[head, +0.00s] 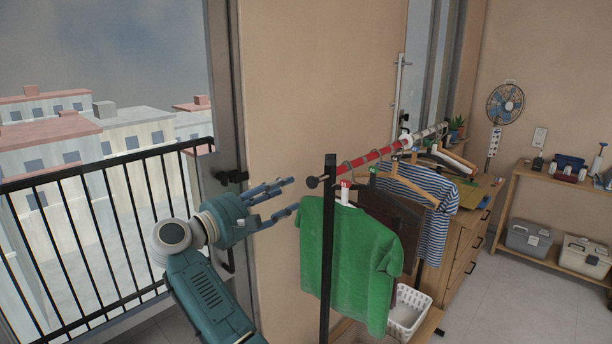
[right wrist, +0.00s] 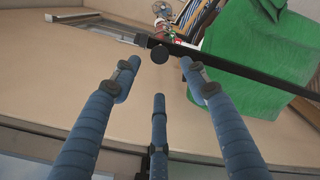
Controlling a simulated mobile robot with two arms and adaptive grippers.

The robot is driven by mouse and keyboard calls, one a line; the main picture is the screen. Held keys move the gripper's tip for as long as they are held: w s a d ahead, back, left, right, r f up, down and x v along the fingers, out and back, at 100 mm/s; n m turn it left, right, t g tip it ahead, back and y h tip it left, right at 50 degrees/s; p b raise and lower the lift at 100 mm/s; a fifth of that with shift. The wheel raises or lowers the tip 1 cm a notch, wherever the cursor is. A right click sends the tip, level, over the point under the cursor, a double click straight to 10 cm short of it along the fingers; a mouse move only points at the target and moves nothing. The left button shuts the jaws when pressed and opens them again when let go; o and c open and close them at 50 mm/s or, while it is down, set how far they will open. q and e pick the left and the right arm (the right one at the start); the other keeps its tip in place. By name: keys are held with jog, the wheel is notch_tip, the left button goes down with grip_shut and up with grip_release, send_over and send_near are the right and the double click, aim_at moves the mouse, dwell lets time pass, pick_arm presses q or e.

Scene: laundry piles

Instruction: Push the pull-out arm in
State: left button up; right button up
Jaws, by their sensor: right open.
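The clothes rack has a dark upright post (head: 328,250) at its near end. A dark round knob (head: 312,182) sticks out to the left of the post's top on a short stub, the part that looks like the pull-out arm's end. The knob also shows in the right wrist view (right wrist: 159,54), ahead of the fingers. A red rail (head: 380,154) runs back from the post. My right gripper (head: 290,194) is open and empty, its blue fingers pointing right towards the knob, apart from it. My left gripper is not in view.
A green shirt (head: 345,250), a dark garment and a striped shirt (head: 425,200) hang on the rail. A white basket (head: 408,312) is below. A wooden dresser (head: 468,235) stands behind. A balcony railing (head: 100,225) is at left.

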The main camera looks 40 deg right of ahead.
aim_at(310, 184)
jog(key=d+p, duration=0.2)
jog(key=d, duration=0.2)
jog(key=d+p, duration=0.1)
jog(key=d, duration=0.2)
jog(key=shift+w+d+r+p, duration=0.2)
jog(key=shift+d+p, duration=0.15)
jog(key=shift+d, duration=0.05)
jog(key=shift+w+d+f, duration=0.15)
jog(key=shift+d, duration=0.3)
grip_shut()
